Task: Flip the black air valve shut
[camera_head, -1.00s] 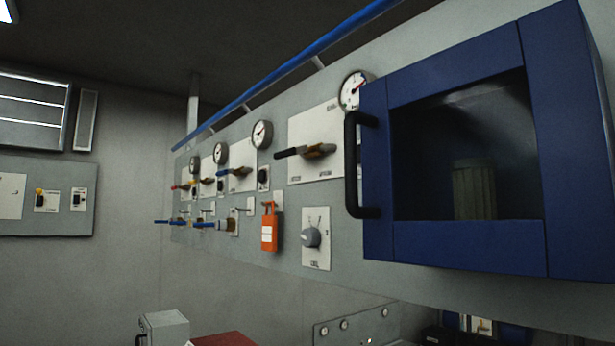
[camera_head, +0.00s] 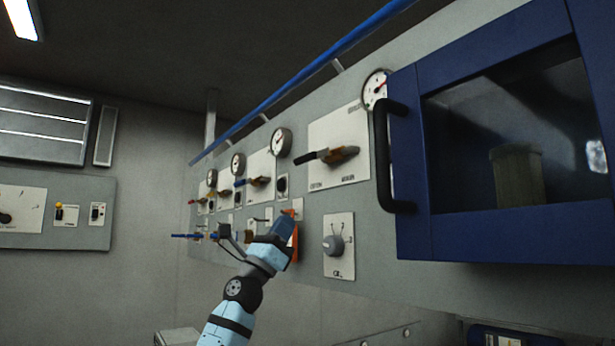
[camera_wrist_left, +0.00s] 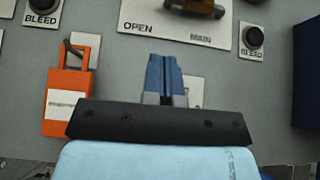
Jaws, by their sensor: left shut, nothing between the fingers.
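The black air valve (camera_head: 311,159) has a black-gripped lever pointing left, nearly level, from a brass body on a white plate of the grey panel. The black grip is out of that view. My left gripper (camera_head: 286,218) is below and left of the black valve, apart from it. Its blue fingers (camera_wrist_left: 164,75) are shut together and empty, pointing up towards the plate. My right gripper is not in view.
An orange tag (camera_wrist_left: 68,105) hangs beside my left gripper. A grey rotary knob (camera_head: 334,245) sits to the right. The blue cabinet (camera_head: 411,230) with a black handle (camera_head: 384,155) juts out right of the valve. Other levers and gauges line the panel leftward.

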